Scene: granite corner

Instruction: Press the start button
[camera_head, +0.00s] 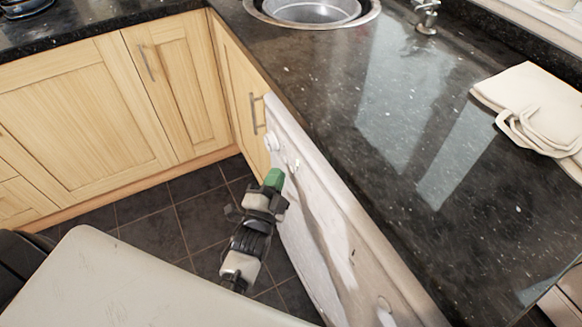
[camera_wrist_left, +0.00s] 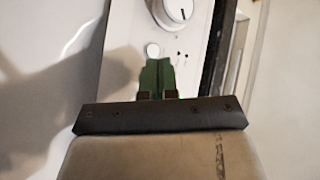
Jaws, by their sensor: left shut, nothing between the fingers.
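The white appliance (camera_head: 330,225) under the counter has a control panel along its upper front. In the left wrist view, a small round white button (camera_wrist_left: 152,49) sits on the panel (camera_wrist_left: 125,22), beside a larger white dial (camera_wrist_left: 174,10). The dial also shows in the head view (camera_head: 271,141). My left gripper (camera_head: 274,178) is shut and empty, its green fingertips close to the panel. In the left wrist view the fingertips (camera_wrist_left: 157,64) appear just below the button and overlap its lower edge; I cannot tell whether they touch it. My right gripper is out of view.
A dark granite counter (camera_head: 390,130) overhangs the appliance, with a round metal sink (camera_head: 313,12) and tap (camera_head: 427,16). Wooden cabinets (camera_head: 85,100) stand at left. Dark floor tiles (camera_head: 160,215) are clear there.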

